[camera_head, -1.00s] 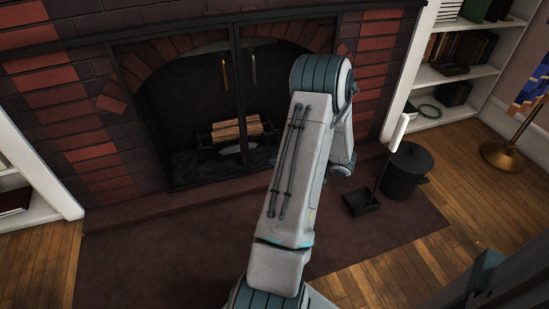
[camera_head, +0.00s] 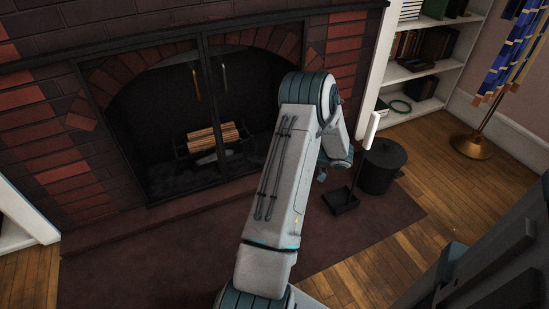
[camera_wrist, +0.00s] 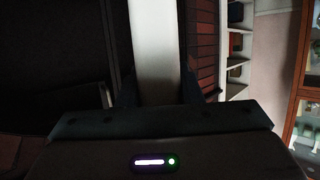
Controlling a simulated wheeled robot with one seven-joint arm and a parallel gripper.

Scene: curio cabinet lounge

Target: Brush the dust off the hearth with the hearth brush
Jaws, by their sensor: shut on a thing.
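The hearth (camera_head: 180,212) is a low dark red strip along the foot of the brick fireplace. I cannot make out dust on it. In the wrist view, my gripper (camera_wrist: 157,92) is shut on a pale straight bar (camera_wrist: 154,40), which looks like the handle of the hearth brush. The bar runs up out of the picture, and no bristles show.
A black dustpan (camera_head: 343,203) with an upright white-topped handle stands beside a dark bucket (camera_head: 381,167), right of my arm. A rug (camera_head: 180,265) lies before the hearth.

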